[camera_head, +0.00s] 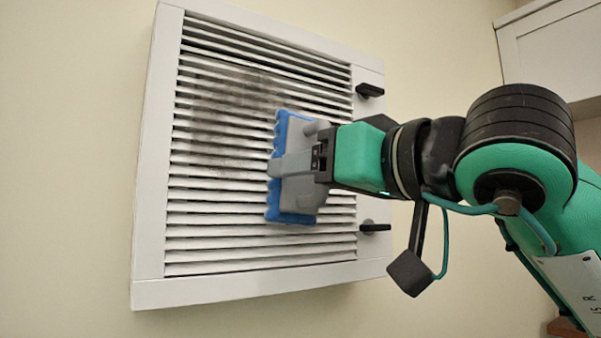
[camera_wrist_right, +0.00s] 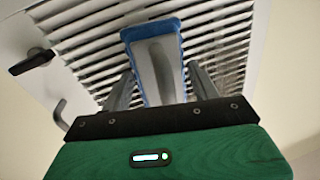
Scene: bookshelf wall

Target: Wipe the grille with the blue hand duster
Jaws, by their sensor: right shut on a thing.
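The grille (camera_head: 230,240) is a white framed panel of slats on the wall, with a dark dirty smudge across its upper middle slats. My right gripper (camera_head: 315,163) is shut on the grey handle of the blue hand duster (camera_head: 283,125). The duster's blue pad faces the slats at the right of the middle; I cannot tell whether it touches them. In the right wrist view the duster (camera_wrist_right: 155,62) sits between the fingers of the gripper (camera_wrist_right: 158,85), with the grille (camera_wrist_right: 85,30) behind it. My left gripper is not in view.
Two black latches, an upper one (camera_head: 369,90) and a lower one (camera_head: 374,227), stick out from the frame's right side. A white cabinet (camera_head: 552,50) hangs at the upper right. The wall (camera_head: 70,150) left of the grille is bare.

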